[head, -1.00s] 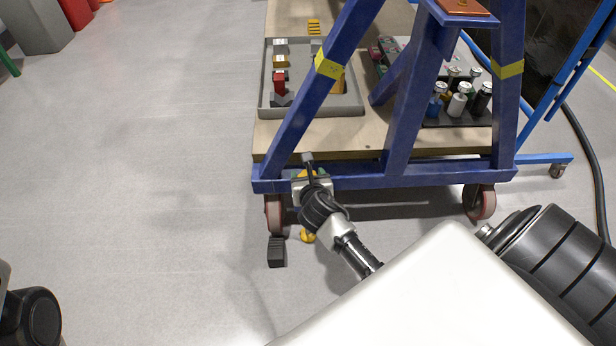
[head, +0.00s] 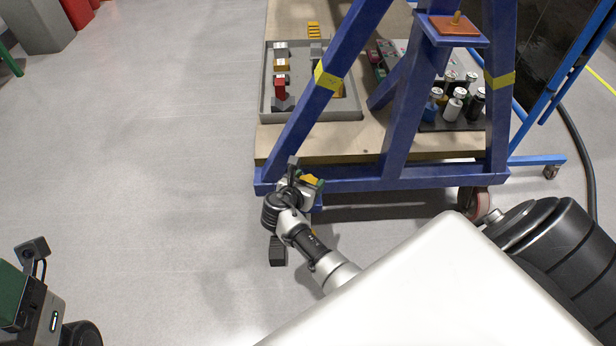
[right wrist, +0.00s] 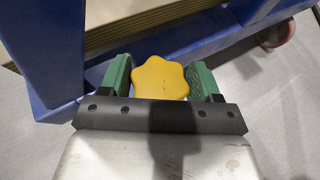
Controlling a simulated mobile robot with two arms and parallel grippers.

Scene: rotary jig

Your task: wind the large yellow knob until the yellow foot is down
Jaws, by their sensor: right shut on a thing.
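The large yellow knob (right wrist: 161,79) is star-shaped and sits between the green fingers of my right gripper (right wrist: 161,82) in the right wrist view. The gripper is shut on it. In the head view the right gripper (head: 307,184) is at the near left corner of the blue frame (head: 400,177), with a bit of the yellow knob (head: 310,179) showing. The yellow foot is mostly hidden behind my right arm; only a small yellow bit shows below the wrist, and I cannot tell its height.
A red caster wheel (head: 475,202) stands at the right corner. A grey tray (head: 312,117) and several bottles sit on the wooden shelf (head: 380,140).

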